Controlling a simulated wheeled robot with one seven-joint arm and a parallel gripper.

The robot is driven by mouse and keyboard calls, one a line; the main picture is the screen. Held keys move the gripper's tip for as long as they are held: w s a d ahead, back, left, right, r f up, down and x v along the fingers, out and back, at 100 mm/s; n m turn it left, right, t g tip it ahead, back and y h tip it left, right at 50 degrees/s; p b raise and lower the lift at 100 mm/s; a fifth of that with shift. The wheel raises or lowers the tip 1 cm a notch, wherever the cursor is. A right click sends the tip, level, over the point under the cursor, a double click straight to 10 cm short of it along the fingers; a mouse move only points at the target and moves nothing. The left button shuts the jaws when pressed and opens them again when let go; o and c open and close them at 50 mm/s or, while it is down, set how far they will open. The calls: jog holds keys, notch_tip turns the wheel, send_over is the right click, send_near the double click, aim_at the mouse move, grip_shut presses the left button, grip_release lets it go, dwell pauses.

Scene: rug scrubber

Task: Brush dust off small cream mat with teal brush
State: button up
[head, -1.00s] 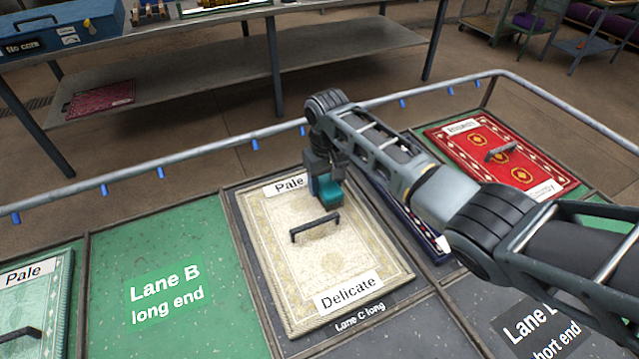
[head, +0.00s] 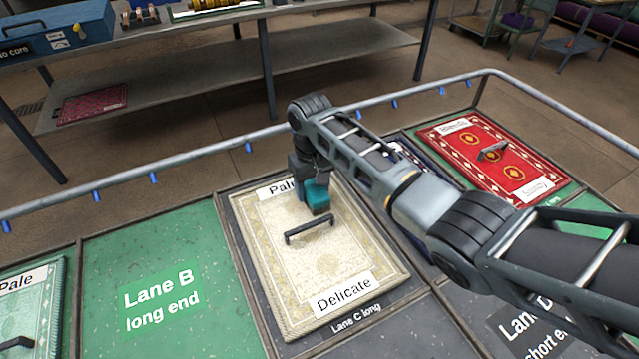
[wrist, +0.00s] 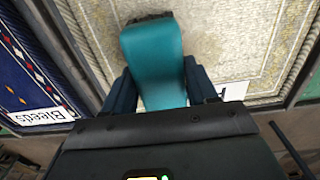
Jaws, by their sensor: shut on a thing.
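The small cream mat (head: 340,258) lies in its lane with "Pale" and "Delicate" labels and a black handle (head: 309,230) on top. The teal brush (head: 317,199) is over the mat's far part, just behind the handle. My gripper (wrist: 158,95) is shut on the teal brush, which also fills the middle of the wrist view (wrist: 152,55). Dark bristles show at the brush's far end, over the cream weave. I cannot tell whether the bristles touch the mat. Pale specks show on the mat, but I cannot tell dust from pattern.
A blue mat (wrist: 30,75) labelled "Bleeds" lies right of the cream mat, partly behind my arm. A red mat (head: 475,175) lies farther right. Green Lane B (head: 150,250) is bare. A metal rail (head: 210,153) runs behind the lanes.

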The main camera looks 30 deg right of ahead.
jog(key=shift+a+f, duration=0.15)
jog(key=shift+a, duration=0.75)
jog(key=shift+d, duration=3.2)
jog(key=shift+a, duration=3.3)
jog(key=shift+r, duration=3.15)
